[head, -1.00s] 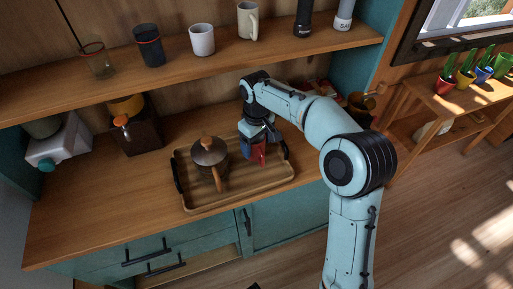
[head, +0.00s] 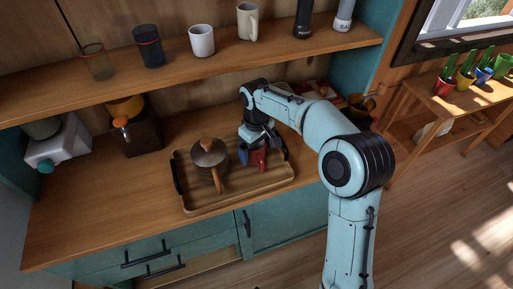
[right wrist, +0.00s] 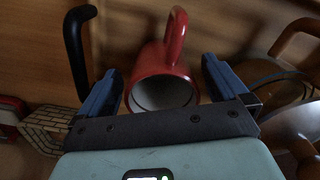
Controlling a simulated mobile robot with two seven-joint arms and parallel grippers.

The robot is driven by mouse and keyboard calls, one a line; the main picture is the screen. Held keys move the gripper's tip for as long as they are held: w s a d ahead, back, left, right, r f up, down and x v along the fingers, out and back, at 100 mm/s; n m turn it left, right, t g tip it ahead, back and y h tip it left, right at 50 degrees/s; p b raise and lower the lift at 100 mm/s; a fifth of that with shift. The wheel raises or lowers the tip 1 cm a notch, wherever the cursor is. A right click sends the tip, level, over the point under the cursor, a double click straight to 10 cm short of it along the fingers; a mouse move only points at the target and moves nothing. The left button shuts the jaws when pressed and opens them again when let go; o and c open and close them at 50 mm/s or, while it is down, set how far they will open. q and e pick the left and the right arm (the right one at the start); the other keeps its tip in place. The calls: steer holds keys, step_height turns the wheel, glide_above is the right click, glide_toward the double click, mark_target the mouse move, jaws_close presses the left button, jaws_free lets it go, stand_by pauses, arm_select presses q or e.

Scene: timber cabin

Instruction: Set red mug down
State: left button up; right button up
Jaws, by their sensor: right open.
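The red mug (head: 258,158) stands on the wooden tray (head: 232,201), right of the lidded pot. In the right wrist view the red mug (right wrist: 165,72) shows its open rim and its handle. My right gripper (head: 262,155) is around the mug in the head view. In the right wrist view the blue fingers of my right gripper (right wrist: 163,88) are spread on either side of the mug, with a gap beside it. Part of the mug is hidden by the gripper in the head view. My left gripper is not in view.
A pot with a wooden handle (head: 209,160) stands on the tray close to the left. A coffee grinder (head: 137,135) and a white container (head: 58,145) stand on the counter further left. A shelf above holds a white cup (head: 202,40) and other vessels.

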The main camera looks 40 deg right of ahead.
step_height(320, 180, up, 12)
steer(key=p, duration=0.2)
steer(key=shift+f, duration=0.2)
stand_by(0.4)
